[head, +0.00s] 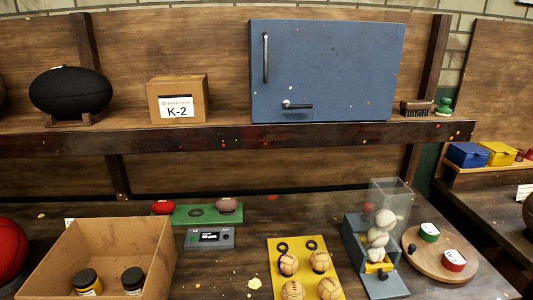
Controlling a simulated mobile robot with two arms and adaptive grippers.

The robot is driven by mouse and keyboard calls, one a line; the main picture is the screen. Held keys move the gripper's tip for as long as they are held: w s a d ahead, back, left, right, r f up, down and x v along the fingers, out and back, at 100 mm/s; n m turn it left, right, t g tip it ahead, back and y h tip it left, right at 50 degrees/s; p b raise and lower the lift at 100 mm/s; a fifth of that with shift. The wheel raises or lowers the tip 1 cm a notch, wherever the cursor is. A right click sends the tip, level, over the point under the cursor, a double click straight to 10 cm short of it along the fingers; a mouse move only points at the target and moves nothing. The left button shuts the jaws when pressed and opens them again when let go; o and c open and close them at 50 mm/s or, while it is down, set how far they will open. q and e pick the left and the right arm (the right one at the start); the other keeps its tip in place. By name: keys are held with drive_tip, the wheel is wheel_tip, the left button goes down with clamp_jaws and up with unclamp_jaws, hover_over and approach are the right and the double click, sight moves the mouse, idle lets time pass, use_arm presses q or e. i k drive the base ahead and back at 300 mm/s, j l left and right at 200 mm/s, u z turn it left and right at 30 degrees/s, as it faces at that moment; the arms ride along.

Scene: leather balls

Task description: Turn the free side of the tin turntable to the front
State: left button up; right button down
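The tin turntable (428,263) is a round light-wood disc on the bench at the right. A green tin (429,232) with a white label stands near its back. A red tin (453,260) with a white label stands at its right front. A small black knob (411,248) shows at the turntable's left side. The bare wood shows mostly at the left front and at the back right. Neither of my grippers is in the head view.
A grey ball dispenser (358,247) with a clear tube stands close at the turntable's left. A yellow board (305,283) with tan balls and an open cardboard box (140,240) lie further left. A shelf (230,138) with a blue cabinet (340,65) runs above the bench.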

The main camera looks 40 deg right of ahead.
sight(425, 257)
drive_tip(key=z, duration=2.45)
